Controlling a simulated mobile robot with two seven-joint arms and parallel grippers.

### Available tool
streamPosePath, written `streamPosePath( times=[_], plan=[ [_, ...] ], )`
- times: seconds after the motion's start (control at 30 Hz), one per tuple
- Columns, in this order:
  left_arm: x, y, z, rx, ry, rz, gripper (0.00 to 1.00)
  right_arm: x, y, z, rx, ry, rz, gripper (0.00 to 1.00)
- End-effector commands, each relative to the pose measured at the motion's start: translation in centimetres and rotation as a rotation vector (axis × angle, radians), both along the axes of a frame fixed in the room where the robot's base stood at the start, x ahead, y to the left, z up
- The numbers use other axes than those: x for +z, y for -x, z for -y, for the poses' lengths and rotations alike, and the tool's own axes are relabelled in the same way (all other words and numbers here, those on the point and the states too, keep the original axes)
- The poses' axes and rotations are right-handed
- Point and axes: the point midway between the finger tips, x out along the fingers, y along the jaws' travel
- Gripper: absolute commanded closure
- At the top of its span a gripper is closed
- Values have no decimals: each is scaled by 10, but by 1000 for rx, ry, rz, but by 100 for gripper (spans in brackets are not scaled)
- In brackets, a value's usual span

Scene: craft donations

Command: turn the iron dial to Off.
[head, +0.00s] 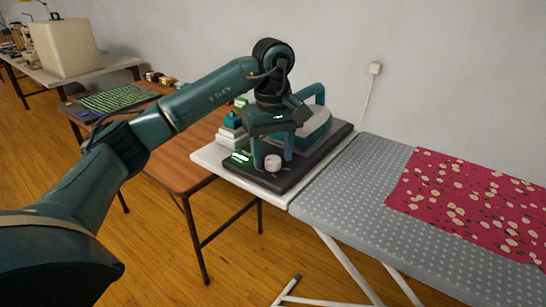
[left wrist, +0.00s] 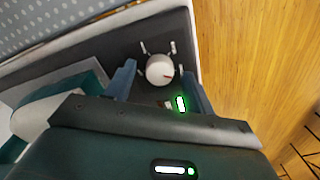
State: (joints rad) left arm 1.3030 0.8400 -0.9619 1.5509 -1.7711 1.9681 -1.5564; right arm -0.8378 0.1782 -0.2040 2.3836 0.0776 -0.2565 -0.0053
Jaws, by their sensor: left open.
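The iron dial (head: 273,162) is a white round knob on the front of the dark iron station (head: 283,180). My left gripper (head: 272,158) points down over the dial, open, with one finger on either side. The wrist view shows gaps between the dial and the fingers (left wrist: 158,76). The teal and grey iron (head: 316,125) rests on the station behind the gripper. My right gripper is not in view.
A lit green display (head: 240,156) is on the station left of the dial. The station stands on the white end of the ironing board (head: 345,205), with red patterned cloth (head: 465,200) to the right. A brown table (head: 180,170) stands left; a wall plug (head: 375,69) is behind.

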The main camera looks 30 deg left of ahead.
Motion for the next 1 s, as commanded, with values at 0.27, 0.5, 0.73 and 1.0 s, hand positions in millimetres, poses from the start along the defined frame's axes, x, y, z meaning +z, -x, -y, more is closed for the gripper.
streamPosePath(
  times=[0.27, 0.5, 0.73, 1.0],
  plan=[
    [-5, 0, 0, 0, -1, 1, 46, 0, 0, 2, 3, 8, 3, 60],
    [-5, 0, 0, 0, -1, 1, 58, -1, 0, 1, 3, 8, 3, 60],
    [-5, 0, 0, 0, 0, 1, 77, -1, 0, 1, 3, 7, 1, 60],
    [-5, 0, 0, 2, 0, 0, 91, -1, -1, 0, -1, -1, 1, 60]
  ],
)
